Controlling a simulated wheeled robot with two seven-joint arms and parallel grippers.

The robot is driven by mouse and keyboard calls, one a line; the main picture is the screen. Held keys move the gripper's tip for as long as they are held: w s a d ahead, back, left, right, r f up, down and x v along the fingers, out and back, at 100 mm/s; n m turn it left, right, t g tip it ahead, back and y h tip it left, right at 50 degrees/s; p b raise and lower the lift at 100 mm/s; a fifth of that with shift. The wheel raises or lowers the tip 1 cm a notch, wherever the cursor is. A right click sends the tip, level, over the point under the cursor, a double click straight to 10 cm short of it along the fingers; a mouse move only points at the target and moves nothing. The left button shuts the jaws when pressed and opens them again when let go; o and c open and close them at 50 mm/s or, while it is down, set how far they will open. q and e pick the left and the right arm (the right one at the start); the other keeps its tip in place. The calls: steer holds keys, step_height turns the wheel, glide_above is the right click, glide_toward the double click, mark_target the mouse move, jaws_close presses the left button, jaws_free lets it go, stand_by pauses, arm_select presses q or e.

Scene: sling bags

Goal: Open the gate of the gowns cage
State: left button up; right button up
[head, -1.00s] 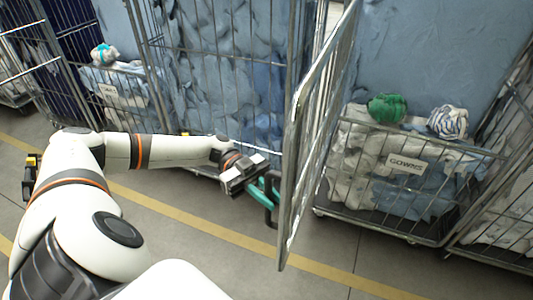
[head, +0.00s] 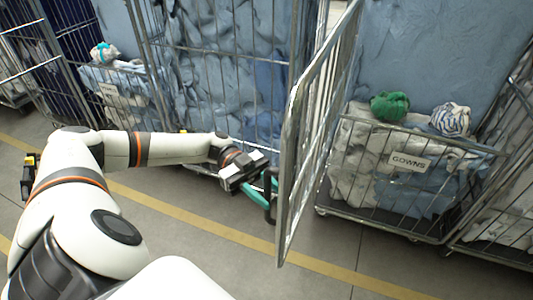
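The gowns cage (head: 385,222) stands right of centre, with a white GOWNS sign (head: 410,162) on its low front mesh and white and blue cloth inside. Its tall wire gate (head: 312,125) stands swung out toward me, seen nearly edge-on. My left gripper (head: 268,185) is at the gate's left side, by a teal and dark handle (head: 270,197). The fingers are small and partly hidden, so I cannot tell whether they are closed on the handle. My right gripper is not in view.
A green bundle (head: 390,105) and a striped bundle (head: 451,119) lie on top of the gowns load. A tall cage of blue cloth (head: 225,80) stands left of the gate, and another cage (head: 500,225) at the right edge. The grey floor with a yellow line (head: 215,228) is clear in front.

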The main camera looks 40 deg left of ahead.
arm_select(q)
steer(key=w+a+b, duration=0.1)
steer(key=a+b, duration=0.4)
steer(key=a, duration=0.7)
steer(key=shift+w, duration=0.35)
